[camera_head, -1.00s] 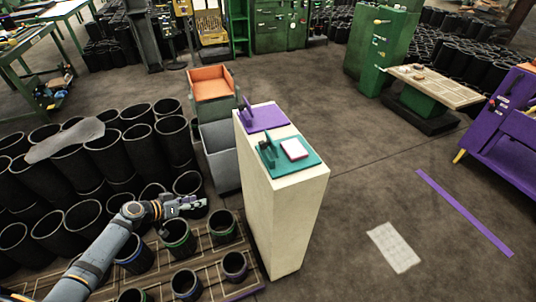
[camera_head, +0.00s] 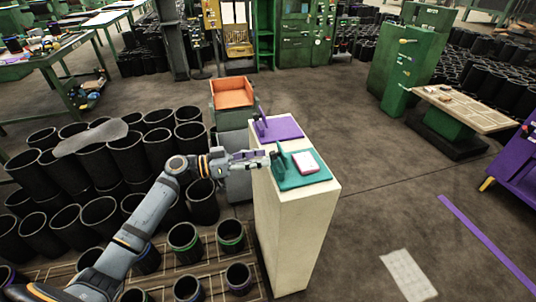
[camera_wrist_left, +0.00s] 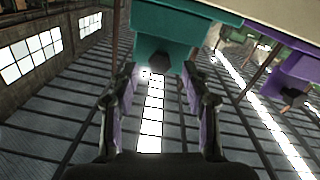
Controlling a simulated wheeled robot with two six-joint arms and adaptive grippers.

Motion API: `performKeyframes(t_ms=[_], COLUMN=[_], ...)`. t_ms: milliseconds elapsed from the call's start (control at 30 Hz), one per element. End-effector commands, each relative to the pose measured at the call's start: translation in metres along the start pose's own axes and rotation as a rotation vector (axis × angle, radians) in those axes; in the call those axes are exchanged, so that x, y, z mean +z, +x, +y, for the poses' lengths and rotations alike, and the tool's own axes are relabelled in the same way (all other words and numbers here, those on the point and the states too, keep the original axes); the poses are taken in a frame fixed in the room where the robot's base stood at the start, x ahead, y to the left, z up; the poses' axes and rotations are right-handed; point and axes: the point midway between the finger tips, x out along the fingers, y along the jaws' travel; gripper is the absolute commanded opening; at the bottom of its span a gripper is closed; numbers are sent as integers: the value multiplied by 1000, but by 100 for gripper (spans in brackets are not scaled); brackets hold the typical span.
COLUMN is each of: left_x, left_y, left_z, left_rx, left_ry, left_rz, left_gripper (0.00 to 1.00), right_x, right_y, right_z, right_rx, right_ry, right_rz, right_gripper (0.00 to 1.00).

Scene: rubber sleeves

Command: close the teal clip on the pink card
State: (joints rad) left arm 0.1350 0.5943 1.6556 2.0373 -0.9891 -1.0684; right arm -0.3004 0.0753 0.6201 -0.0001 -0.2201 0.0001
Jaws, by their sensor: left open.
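The teal clip (camera_head: 288,180) lies on top of a cream pedestal, its teal lever standing raised at its left end. The pink card (camera_head: 306,162) lies flat on the teal base, right of the lever. My left gripper (camera_head: 264,158) is at the lever's left side, above the pedestal's left edge. In the left wrist view the gripper (camera_wrist_left: 160,75) is open, with the dark end of the teal lever (camera_wrist_left: 165,45) just ahead of and between its fingertips. I cannot tell whether it touches. The card is hidden there. My right gripper is not in view.
A purple clip (camera_head: 280,128) with its own raised lever lies behind the teal one on the cream pedestal (camera_head: 285,235). A grey bin with an orange top (camera_head: 233,93) stands behind. Black rubber sleeves (camera_head: 95,160) crowd the left. Floor right of the pedestal is open.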

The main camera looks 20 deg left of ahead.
Motion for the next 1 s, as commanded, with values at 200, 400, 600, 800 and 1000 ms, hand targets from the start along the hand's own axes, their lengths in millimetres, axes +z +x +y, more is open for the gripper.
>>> performKeyframes(t_ms=[200,400,600,800,1000], left_x=[-1,0,0,0,0], left_y=[26,29,29,29,29], left_z=[0,0,0,0,0], left_rx=[0,-1,-1,-1,-1], left_ry=[-2,-1,-1,-1,-1], left_rz=[2,-1,-1,-1,-2], left_gripper=[48,48,36,9,0], right_x=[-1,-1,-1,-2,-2], right_y=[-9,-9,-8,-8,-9], right_z=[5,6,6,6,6], right_rx=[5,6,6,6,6], right_ry=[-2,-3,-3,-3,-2], right_rz=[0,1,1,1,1], right_gripper=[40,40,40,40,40])
